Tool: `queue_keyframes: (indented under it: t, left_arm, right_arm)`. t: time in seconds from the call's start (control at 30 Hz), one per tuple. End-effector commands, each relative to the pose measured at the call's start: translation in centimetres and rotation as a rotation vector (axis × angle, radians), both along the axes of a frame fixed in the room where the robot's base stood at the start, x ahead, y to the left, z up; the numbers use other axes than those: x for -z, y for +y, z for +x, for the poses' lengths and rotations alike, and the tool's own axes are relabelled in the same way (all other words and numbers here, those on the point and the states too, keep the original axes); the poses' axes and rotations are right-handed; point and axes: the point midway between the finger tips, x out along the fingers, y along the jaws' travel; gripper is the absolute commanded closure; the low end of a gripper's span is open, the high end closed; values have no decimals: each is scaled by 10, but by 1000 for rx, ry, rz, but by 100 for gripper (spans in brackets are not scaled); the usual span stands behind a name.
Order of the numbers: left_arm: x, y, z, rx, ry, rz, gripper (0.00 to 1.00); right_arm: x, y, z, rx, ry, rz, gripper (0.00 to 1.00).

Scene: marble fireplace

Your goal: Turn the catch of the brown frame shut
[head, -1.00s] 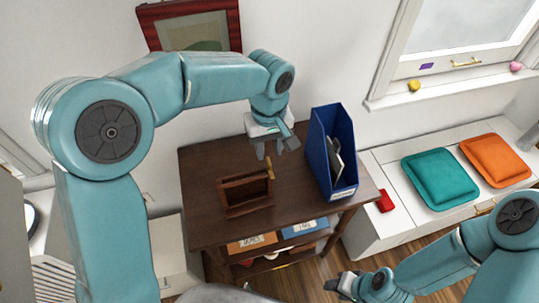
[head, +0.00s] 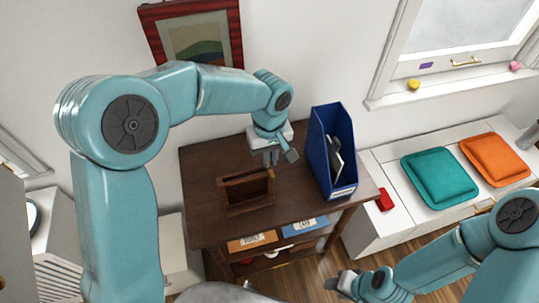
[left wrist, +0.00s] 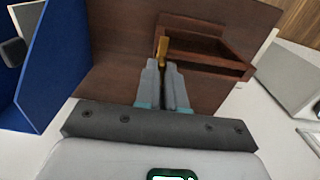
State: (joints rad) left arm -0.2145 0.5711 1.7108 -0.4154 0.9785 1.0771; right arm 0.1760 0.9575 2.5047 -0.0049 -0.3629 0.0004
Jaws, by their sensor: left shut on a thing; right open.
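The brown frame (head: 232,197) stands on the dark wooden table in the head view. It also shows in the left wrist view (left wrist: 205,60), open towards the camera. Its brass-coloured catch (left wrist: 162,46) stands at one end of the frame, and I cannot tell its exact angle. My left gripper (head: 270,163) reaches down to that end; its fingers (left wrist: 164,70) are shut on the catch, hiding part of it. My right gripper (head: 339,284) is open and empty, low in the head view, away from the table.
A blue file holder (head: 320,150) with papers stands on the table to the right of my left gripper. Orange and blue boxes sit on the shelf below. A white bench (head: 390,160) with teal and orange cushions is at the right. The table (head: 205,165) is bare left of the frame.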

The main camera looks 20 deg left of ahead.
Motion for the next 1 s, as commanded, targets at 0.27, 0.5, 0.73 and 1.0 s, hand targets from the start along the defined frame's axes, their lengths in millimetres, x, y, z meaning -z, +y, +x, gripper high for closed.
queue_keyframes:
  t: [0.27,0.5,0.73,1.0]
  left_arm:
    - [1,0,0,95,1,1,100]
    - [1,1,0,287,-1,1,100]
    - [0,1,0,506,-1,1,100]
    - [0,1,0,762,-1,1,100]
  right_arm:
    - [3,0,0,0,0,0,57]
    - [7,0,0,0,0,0,57]
    - [9,0,0,0,0,0,57]
    - [10,0,0,0,0,0,57]
